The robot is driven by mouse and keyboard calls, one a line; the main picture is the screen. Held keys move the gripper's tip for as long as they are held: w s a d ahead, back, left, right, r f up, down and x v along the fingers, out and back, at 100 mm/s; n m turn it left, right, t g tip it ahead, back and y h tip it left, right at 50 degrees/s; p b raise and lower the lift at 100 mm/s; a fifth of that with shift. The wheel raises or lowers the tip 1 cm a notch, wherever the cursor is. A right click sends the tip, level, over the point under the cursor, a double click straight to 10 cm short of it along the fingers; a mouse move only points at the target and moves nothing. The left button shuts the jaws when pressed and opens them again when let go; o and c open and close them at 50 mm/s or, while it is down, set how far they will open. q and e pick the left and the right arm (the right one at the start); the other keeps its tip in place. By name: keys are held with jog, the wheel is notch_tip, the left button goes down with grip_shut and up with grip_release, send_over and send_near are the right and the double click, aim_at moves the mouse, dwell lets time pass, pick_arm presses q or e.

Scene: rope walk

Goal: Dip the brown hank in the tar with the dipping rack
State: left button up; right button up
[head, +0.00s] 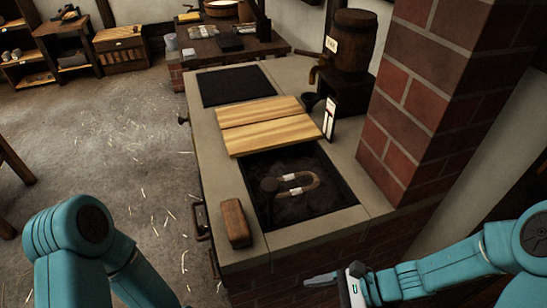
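A brown, U-shaped hank-like loop with pale bands (311,179) lies in the dark rectangular tar opening (333,204) of the counter. A dark round piece (270,185) sits at its left end; I cannot tell whether it is part of a dipping rack. No rack is clearly recognisable. My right gripper (322,281) is low at the front of the counter, apart from the loop, its fingers pointing left. Nothing shows in it, and its finger gap cannot be made out. My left arm comes in at lower left; its gripper is out of the frame.
A slatted wooden lid (262,131) lies behind the opening. A brown block (236,223) sits at the front left corner. A brick pillar (420,95) rises on the right. A barrel (350,42) stands behind.

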aim_at(270, 199)
jog(key=w+d+r+m+t+y+p, duration=0.25)
jog(key=w+r+t, duration=0.2)
jog(key=r, duration=0.55)
jog(key=w+d+r+m+t+y+p, duration=0.1)
jog(key=w+r+m+t+p, duration=0.3)
jog(key=r, duration=0.6)
pick_arm(q)
notch_tip(270, 199, up, 8)
pick_arm(e)
jog(key=shift+n+g, duration=0.35)
jog(key=shift+n, duration=0.1)
jog(key=x, duration=1.6)
jog(key=shift+w+d+f, duration=0.15)
jog(key=shift+w+f, duration=0.05)
jog(key=shift+w, duration=0.2)
pick_arm(q)
jog(key=shift+f, duration=0.1)
pick_arm(e)
grip_shut()
notch_tip(270, 199, down, 5)
jog(key=b, duration=0.4)
jog(key=shift+r, duration=0.1)
grip_release()
pick_arm(q)
notch_tip(270, 199, down, 4)
jog(key=shift+r, duration=0.1)
